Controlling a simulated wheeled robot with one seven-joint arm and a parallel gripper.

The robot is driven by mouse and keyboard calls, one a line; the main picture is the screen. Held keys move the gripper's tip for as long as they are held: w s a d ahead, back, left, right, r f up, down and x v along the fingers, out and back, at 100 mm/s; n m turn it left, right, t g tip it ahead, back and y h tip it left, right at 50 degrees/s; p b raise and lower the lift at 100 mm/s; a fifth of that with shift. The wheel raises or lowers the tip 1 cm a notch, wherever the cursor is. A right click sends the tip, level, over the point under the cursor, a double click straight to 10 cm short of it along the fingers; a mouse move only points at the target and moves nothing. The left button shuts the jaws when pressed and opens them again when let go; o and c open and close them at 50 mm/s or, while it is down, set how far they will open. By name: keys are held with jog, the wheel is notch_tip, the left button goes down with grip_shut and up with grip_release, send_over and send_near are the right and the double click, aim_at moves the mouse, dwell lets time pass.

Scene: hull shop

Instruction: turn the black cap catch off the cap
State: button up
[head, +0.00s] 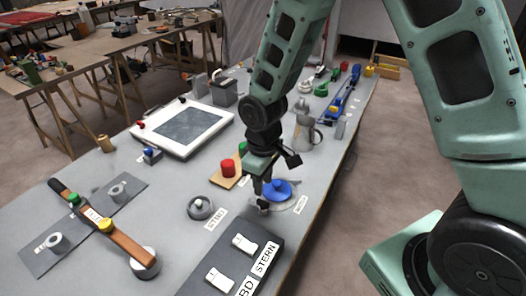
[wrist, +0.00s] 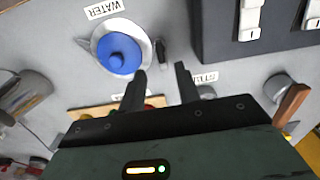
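The blue cap (head: 277,190) with a round knob sits on a pale round plate beside a WATER label; it also shows in the wrist view (wrist: 119,53). The small black cap catch (wrist: 162,52) stands at the plate's right edge in the wrist view, close beside the blue cap. In the head view the catch (head: 263,206) shows just below the fingers. My gripper (wrist: 161,68) is open and empty, its two dark fingers apart, with the catch just beyond the fingertips, in line with the gap. I cannot tell whether the catch overlaps the cap's rim.
A dark switch panel (head: 231,262) marked STERN lies near the front. A grey round fitting (head: 201,208) is left of the cap. A red knob (head: 228,167) on a wooden block and a metal jug (head: 302,135) stand behind.

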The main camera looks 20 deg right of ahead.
notch_tip(320, 180, up, 10)
jog(key=shift+r, duration=0.25)
dwell(0.4)
